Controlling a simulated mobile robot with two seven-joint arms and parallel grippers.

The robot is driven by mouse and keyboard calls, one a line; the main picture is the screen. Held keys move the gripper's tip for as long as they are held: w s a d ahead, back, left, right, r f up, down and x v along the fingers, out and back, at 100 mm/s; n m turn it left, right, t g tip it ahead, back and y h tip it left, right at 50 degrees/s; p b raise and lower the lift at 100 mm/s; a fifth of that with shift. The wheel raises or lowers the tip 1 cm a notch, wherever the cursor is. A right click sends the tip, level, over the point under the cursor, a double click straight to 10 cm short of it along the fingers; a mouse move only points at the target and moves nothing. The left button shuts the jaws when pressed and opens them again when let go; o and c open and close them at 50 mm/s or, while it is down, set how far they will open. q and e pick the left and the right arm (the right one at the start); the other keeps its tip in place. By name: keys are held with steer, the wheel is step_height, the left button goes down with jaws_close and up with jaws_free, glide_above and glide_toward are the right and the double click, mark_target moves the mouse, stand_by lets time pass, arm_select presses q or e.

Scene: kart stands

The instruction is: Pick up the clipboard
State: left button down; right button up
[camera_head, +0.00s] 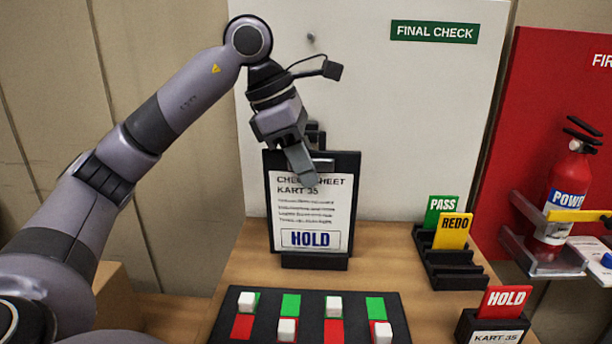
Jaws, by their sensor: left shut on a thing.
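The clipboard (312,217) is black with a white check sheet reading "KART 35" and "HOLD". It stands upright at a small black stand (314,261) on the wooden table. My left gripper (303,167) comes in from above and is shut on the clipboard at its top edge. One finger lies in front of the sheet and hides part of the heading. The other finger is mostly hidden behind the board. I cannot tell whether the clipboard's bottom is clear of the stand. My right gripper is not in view.
A black panel (262,331) with red and green squares and white blocks lies in front on the table (390,270). A black rack (452,275) holds PASS (440,208) and REDO (453,232) cards. A HOLD card (505,301) stands front right. A fire extinguisher (567,180) is at right.

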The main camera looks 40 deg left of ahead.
arm_select(q)
step_height(320, 180, up, 6)
steer(key=shift+r+p, duration=0.25)
steer(key=shift+p, duration=0.4)
step_height(320, 180, up, 12)
steer(key=p, duration=0.6)
steer(key=shift+f, duration=0.15)
